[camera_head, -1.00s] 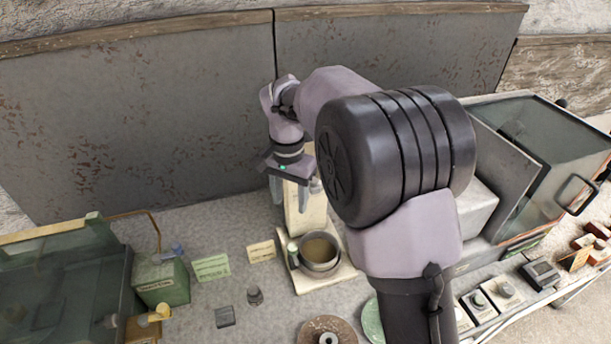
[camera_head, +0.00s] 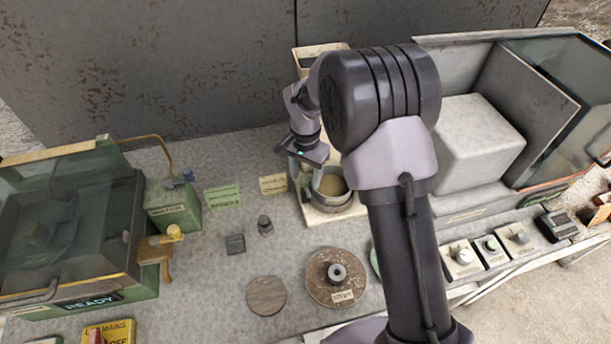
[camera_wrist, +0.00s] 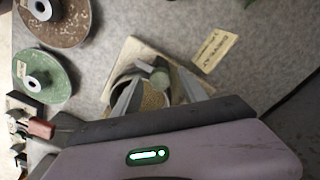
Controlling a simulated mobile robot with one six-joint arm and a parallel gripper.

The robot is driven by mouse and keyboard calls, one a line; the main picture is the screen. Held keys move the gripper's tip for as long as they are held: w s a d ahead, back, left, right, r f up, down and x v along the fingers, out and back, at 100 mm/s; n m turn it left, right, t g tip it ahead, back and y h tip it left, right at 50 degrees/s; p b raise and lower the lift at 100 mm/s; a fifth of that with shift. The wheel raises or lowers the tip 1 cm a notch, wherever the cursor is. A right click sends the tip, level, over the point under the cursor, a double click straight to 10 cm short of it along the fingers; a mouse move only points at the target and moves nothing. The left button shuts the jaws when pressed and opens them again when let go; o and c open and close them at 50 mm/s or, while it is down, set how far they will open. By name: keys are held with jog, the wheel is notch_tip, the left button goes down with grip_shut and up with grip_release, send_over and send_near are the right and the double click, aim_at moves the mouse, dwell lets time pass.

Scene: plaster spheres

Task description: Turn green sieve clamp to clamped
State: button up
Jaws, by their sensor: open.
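The sieve (camera_head: 333,186) is a round metal pan with tan contents on a pale base plate (camera_head: 330,213). It also shows in the wrist view (camera_wrist: 152,98). The green sieve clamp is a small green knob (camera_wrist: 158,75) at the sieve's rim in the wrist view; in the head view my gripper mostly hides it. My gripper (camera_head: 305,178) is open and points down over the sieve's left side. In the wrist view its fingertips (camera_wrist: 160,73) lie on either side of the green knob. I cannot tell whether they touch it.
A cream label card (camera_head: 272,185) and a green one (camera_head: 222,196) lie left of the sieve. A brown disc (camera_head: 322,290) and a green disc (camera_wrist: 55,82) lie near it. A grey block (camera_head: 475,145) stands right, and a glass-lidded box (camera_head: 60,225) left.

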grip_shut()
jog(key=shift+r+n, duration=0.1)
jog(key=shift+n, duration=0.3)
jog(key=n+p, duration=0.2)
jog(key=n, duration=0.1)
jog(key=shift+n, duration=0.4)
jog(key=n+p, duration=0.1)
jog(key=n, duration=0.3)
jog(key=shift+n+p, duration=0.3)
jog(key=n+p, duration=0.1)
jog(key=n, duration=0.3)
jog(key=shift+n+p, duration=0.85)
jog(key=shift+n, duration=1.55)
